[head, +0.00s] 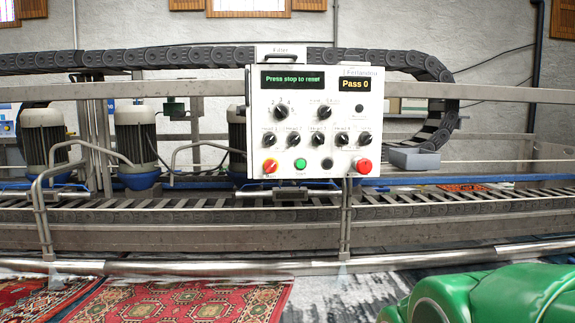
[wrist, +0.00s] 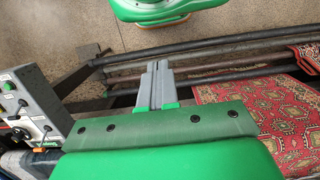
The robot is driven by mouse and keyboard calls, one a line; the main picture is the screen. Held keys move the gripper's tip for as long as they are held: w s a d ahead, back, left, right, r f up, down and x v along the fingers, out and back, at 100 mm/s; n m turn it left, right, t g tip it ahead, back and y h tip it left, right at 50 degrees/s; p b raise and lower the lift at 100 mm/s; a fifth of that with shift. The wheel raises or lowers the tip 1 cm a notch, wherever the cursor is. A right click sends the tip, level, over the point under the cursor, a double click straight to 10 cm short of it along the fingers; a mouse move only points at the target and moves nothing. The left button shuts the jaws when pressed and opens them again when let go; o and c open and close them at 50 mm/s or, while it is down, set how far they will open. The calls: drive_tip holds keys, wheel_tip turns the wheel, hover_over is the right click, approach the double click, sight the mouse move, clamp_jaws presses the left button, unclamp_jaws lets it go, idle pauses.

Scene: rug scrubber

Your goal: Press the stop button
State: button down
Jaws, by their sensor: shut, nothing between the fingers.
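A white control box (head: 316,122) stands in front of the machine in the head view. The red round stop button (head: 363,166) is at its lower right corner. A green button (head: 300,163) and a black button (head: 327,163) sit to its left. The screen reads "Press stop to reset" and the display beside it reads "Pass 0". My gripper (wrist: 157,82) shows in the wrist view, its grey fingers together and empty, apart from any control. It is not seen in the head view. A panel with knobs (wrist: 28,108) shows at the wrist view's left edge, small and partly cut off.
Metal rails (head: 200,265) and bent tube handles run along the machine. A grey tray (head: 414,158) is right of the box. Patterned rugs (head: 180,300) lie in front.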

sight(330, 163)
drive_tip(key=w+a+r+m+t, duration=0.1)
drive_tip(key=w+a+r+t, duration=0.1)
drive_tip(key=w+r, duration=0.5)
drive_tip(key=w+a+r+m+t+y, duration=0.1)
drive_tip(key=w+a+r+t, duration=0.1)
drive_tip(key=w, duration=1)
drive_tip(key=w+a+r+m+t, duration=0.1)
drive_tip(key=w+a+r+t, duration=0.1)
drive_tip(key=w+r, duration=0.5)
drive_tip(key=w+d+r+m+t+h, duration=0.1)
drive_tip(key=w+d+r+m+t, duration=0.1)
drive_tip(key=w+r, duration=0.5)
drive_tip(key=w+d+r+m+t+h, duration=0.1)
drive_tip(key=w+d+r+m+t, duration=0.1)
drive_tip(key=w+r, duration=0.5)
wheel_tip(330, 163, up, 4)
drive_tip(key=shift+d+r+m+t, duration=0.2)
drive_tip(key=shift+d+m+t, duration=0.1)
drive_tip(key=shift+d+m, duration=0.7)
drive_tip(key=shift+s+d, duration=0.1)
drive_tip(key=shift+w, duration=0.2)
drive_tip(key=shift+w, duration=4.2)
drive_tip(key=shift+w, duration=0.1)
drive_tip(key=shift+w, duration=0.35)
